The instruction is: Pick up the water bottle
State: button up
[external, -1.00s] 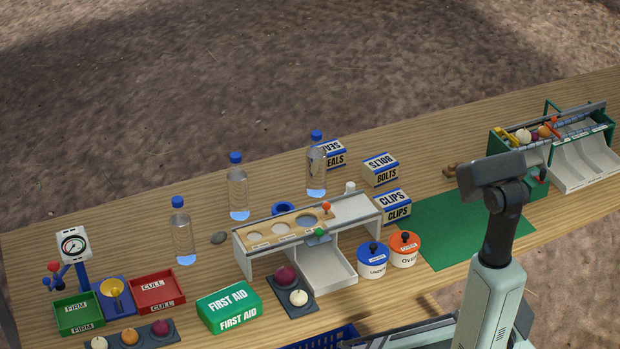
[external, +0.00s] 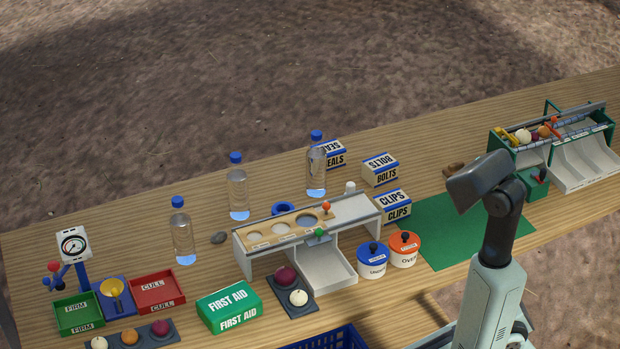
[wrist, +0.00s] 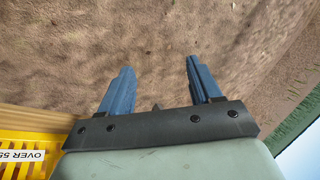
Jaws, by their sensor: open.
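Three clear water bottles with blue caps stand upright on the wooden table in the external view. One is at the left (external: 182,232), one in the middle (external: 238,188), and one farther right (external: 316,166) by the SEALS box. My gripper (wrist: 159,82) shows in the wrist view with its two blue fingers apart and nothing between them; bare ground lies beyond them. No bottle is in the wrist view. In the external view my arm is at the lower right, well apart from the bottles, and the fingers are not visible there.
A white sorting stand (external: 300,237) is in front of the bottles. Label boxes (external: 380,170), two lidded pots (external: 404,250) and a green first aid box (external: 229,306) stand nearby. A yellow crate (wrist: 20,150) is at the wrist view's lower left.

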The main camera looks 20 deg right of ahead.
jog(key=s+a+r+m+y, duration=0.25)
jog(key=s+a+r, duration=0.25)
jog(key=a+r, duration=0.5)
jog(key=w+a+r+m+t+y, duration=0.1)
jog(key=w+a+r+m+y, duration=0.25)
jog(key=w+r, duration=0.55)
jog(key=w+a+r+m+t+y, duration=0.25)
jog(key=w+a+r+m, duration=0.35)
jog(key=r, duration=0.6)
jog(key=w+d+r+m+t+y, duration=0.2)
jog(key=w+d+r+m, duration=0.1)
jog(key=w+r, duration=0.65)
jog(key=w+d+r+m+t+y, duration=0.1)
jog(key=w+d+r+m+t, duration=0.2)
jog(key=w+r, duration=0.65)
jog(key=w+d+r+m+t, duration=0.7)
jog(key=w+d+r+m, duration=0.2)
jog(key=w+d+r, duration=0.6)
jog(key=w+d+r+m+t+h, duration=0.1)
jog(key=w+d+r+t+h, duration=0.15)
jog(key=w+d, duration=0.55)
jog(key=w+d+r+m+t+h, duration=0.15)
jog(key=w+d+r, duration=0.3)
jog(key=d, duration=0.45)
jog(key=n+t+h, duration=0.1)
jog(key=n+h, duration=0.4)
jog(key=n, duration=1.9)
send_near(321, 136)
jog(key=x, duration=1.2)
jog(key=shift+s, duration=0.1)
